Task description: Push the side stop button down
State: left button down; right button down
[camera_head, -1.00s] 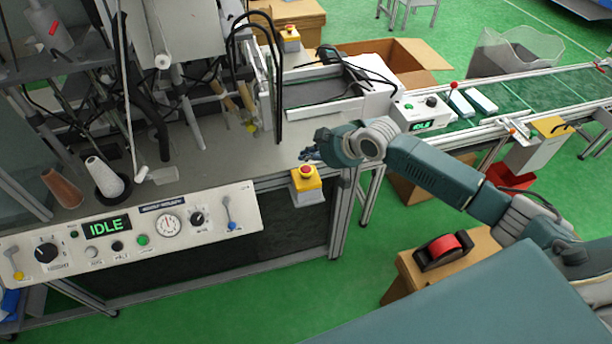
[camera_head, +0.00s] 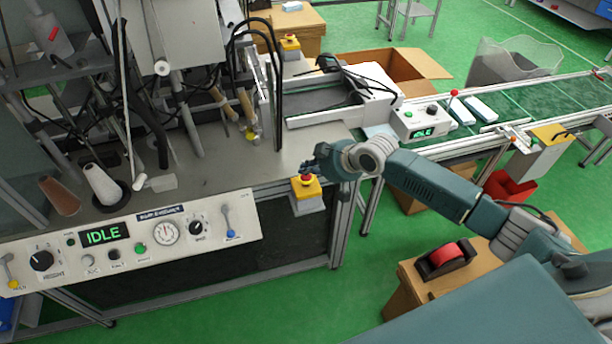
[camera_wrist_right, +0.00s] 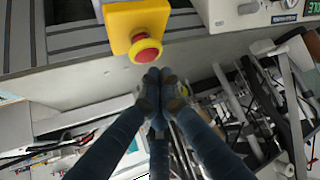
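The side stop button (camera_head: 306,180) is a red knob on a yellow box at the front right corner of the machine bench. It also shows at the upper middle of the right wrist view (camera_wrist_right: 146,53). My right gripper (camera_head: 307,167) is just above and behind the knob in the head view and partly overlaps it. In the right wrist view my right gripper's fingertips (camera_wrist_right: 157,77) are together with nothing between them, right beside the red knob. I cannot tell whether they touch it. My left gripper is in neither view.
The machine's front panel (camera_head: 130,238) reads IDLE. A conveyor (camera_head: 520,95) with a small control box (camera_head: 420,119) runs off to the right. A second yellow stop button (camera_head: 290,43) stands at the back.

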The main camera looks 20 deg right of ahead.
aim_at(307, 178)
dwell(0.7)
jog(key=shift+f, duration=0.4)
jog(key=shift+f+b, duration=0.35)
jog(key=shift+f, duration=0.1)
dwell(0.4)
jog(key=shift+s, duration=0.1)
jog(key=shift+r+p, duration=0.8)
jog(key=shift+p, duration=0.05)
notch_tip(307, 178, up, 5)
jog(key=p, duration=0.5)
jog(key=shift+r, duration=0.1)
